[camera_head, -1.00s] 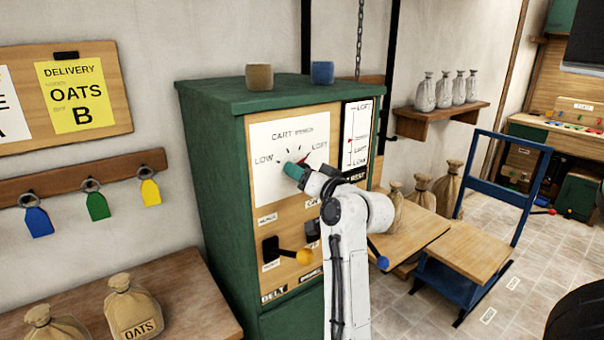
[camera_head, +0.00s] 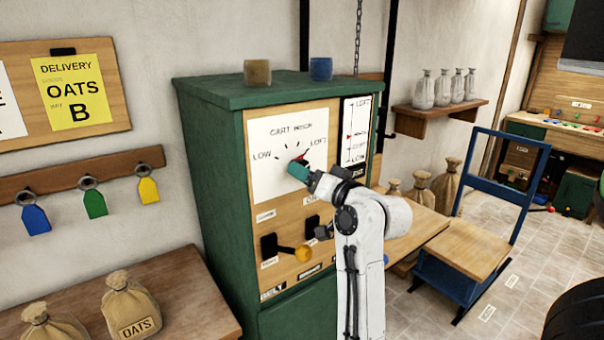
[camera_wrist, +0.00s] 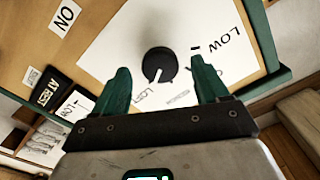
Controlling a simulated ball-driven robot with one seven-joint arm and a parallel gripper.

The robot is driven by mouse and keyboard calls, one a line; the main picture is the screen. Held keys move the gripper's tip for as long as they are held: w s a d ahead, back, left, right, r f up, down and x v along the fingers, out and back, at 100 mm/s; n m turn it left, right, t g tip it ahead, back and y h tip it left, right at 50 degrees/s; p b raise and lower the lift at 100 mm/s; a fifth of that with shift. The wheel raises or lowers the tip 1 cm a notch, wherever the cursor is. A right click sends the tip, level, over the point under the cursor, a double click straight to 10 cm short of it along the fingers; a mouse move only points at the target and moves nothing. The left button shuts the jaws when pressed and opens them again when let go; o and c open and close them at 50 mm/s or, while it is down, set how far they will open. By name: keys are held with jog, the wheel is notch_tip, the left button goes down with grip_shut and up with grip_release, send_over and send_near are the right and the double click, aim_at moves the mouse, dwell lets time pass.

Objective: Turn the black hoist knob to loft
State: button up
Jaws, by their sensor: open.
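The black hoist knob (camera_wrist: 159,64) is on the white dial plate (camera_wrist: 120,42), which carries LOW and LOFT marks. In the wrist view its white pointer line points toward the LOFT lettering. My gripper (camera_wrist: 163,80) is open, with one green finger on each side of the knob's near edge. The fingers seem clear of the knob, with visible gaps on both sides. In the head view my gripper (camera_head: 299,170) is in front of the dial and mostly hides the knob. A red mark shows just beside the fingers there.
The green cabinet (camera_head: 212,170) has a yellow-ended lever (camera_head: 303,253) below the dial and a vertical LOFT-to-LOW scale (camera_head: 356,130) to the right. Two cups stand on top. A blue cart (camera_head: 465,255) stands to the right, and a bench with sacks is left.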

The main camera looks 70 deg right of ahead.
jog(key=v, duration=0.7)
jog(key=shift+f, duration=0.1)
dwell(0.5)
